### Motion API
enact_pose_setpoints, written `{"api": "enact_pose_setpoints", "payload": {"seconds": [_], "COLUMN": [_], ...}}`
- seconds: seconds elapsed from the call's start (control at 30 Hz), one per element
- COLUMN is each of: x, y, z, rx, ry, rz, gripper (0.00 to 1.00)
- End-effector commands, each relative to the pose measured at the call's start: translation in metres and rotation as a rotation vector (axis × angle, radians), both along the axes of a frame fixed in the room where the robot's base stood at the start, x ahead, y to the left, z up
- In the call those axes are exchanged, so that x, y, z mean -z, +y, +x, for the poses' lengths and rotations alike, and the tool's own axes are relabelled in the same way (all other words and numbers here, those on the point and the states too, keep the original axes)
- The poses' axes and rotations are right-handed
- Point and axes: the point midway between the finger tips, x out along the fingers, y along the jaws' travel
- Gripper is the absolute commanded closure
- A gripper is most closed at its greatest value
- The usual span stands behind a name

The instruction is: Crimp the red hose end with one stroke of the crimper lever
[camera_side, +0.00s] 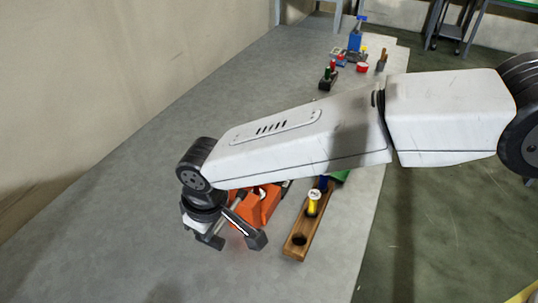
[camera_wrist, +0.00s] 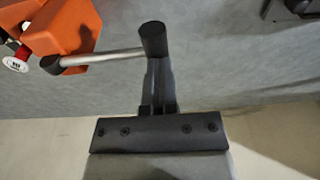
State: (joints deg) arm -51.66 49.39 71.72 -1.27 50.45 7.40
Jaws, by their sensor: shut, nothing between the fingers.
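The orange crimper (camera_side: 262,207) stands on the table, partly behind my wrist in the side view. In the wrist view its orange body (camera_wrist: 65,27) is at the upper left, cut by the frame. Its lever (camera_wrist: 105,57) is a grey rod with a black end grip (camera_wrist: 153,40), reaching right. A red hose end (camera_wrist: 23,52) with a white round face shows beside the body; its exact seating is unclear. My gripper (camera_wrist: 158,85) is shut and empty, its tips at the lever's black grip; contact cannot be told. It also shows in the side view (camera_side: 233,241), low beside the crimper.
A wooden rack (camera_side: 295,246) with a yellow, white-topped piece (camera_side: 313,201) stands right of the crimper. A blue apparatus (camera_side: 355,41), a red piece (camera_side: 362,67) and other small items are at the far end. The table left of my gripper is clear.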

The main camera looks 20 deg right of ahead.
Motion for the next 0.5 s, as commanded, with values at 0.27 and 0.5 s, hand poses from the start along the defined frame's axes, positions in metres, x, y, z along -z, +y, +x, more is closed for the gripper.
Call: {"api": "enact_pose_setpoints", "payload": {"seconds": [0.27, 0.5], "x": [-0.021, -0.037], "y": [0.000, 0.000], "z": [0.001, 0.000], "rx": [0.000, 0.000], "ry": [-0.001, -0.001], "rz": [0.001, 0.001], "gripper": [1.00, 1.00]}}
